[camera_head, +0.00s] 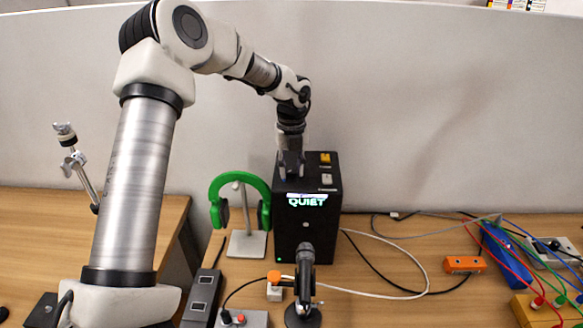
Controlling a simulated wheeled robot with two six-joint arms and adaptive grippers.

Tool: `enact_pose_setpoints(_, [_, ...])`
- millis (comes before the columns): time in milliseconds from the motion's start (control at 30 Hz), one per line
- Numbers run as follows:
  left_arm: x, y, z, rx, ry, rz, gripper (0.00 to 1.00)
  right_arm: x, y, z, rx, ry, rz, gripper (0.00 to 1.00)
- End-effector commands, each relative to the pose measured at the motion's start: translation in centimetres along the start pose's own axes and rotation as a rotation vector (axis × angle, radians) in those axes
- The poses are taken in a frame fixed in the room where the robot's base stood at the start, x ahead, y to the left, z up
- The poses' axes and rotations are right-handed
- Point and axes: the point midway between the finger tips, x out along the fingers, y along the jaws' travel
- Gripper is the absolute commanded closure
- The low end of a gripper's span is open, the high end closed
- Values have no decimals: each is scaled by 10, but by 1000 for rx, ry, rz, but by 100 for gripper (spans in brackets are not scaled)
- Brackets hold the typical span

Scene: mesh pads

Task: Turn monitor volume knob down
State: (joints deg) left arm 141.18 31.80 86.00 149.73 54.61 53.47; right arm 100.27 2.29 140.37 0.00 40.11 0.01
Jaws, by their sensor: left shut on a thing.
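The black monitor box (307,228) stands upright on the table near the middle of the view. Its front display (307,201) reads "QUIET". My left gripper (291,170) reaches down from above to the left part of the box's top. It is shut on the volume knob there, and the fingers hide the knob itself. A yellow switch (325,158) and a pale switch (327,179) sit on the top to the right of the gripper. My right gripper is out of view.
Green headphones (240,190) hang on a stand left of the box. A black microphone (305,268) stands in front. Cables, an orange box (464,265) and a blue box (507,254) lie to the right. A grey partition (430,120) rises behind.

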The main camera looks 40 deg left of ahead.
Motion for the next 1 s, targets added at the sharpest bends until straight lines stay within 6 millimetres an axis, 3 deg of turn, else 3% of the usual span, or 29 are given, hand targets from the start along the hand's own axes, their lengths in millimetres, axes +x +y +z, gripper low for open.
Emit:
enact_pose_setpoints(333, [3,1,-3,-2,10,6,100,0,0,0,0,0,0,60])
enact_pose_setpoints(367, [3,1,-3,-2,10,6,64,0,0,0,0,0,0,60])
enact_pose_setpoints(400, [3,1,-3,-2,9,6,50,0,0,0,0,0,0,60])
enact_pose_setpoints(433, [3,1,-2,-2,9,5,43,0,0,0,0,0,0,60])
enact_pose_setpoints(767, [-2,0,-1,-2,2,1,43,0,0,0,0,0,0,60])
enact_pose_setpoints(867, [-13,0,0,-2,0,-1,43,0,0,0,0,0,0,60])
enact_pose_setpoints(1000, [-46,-1,0,-3,-1,-2,43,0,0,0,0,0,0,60])
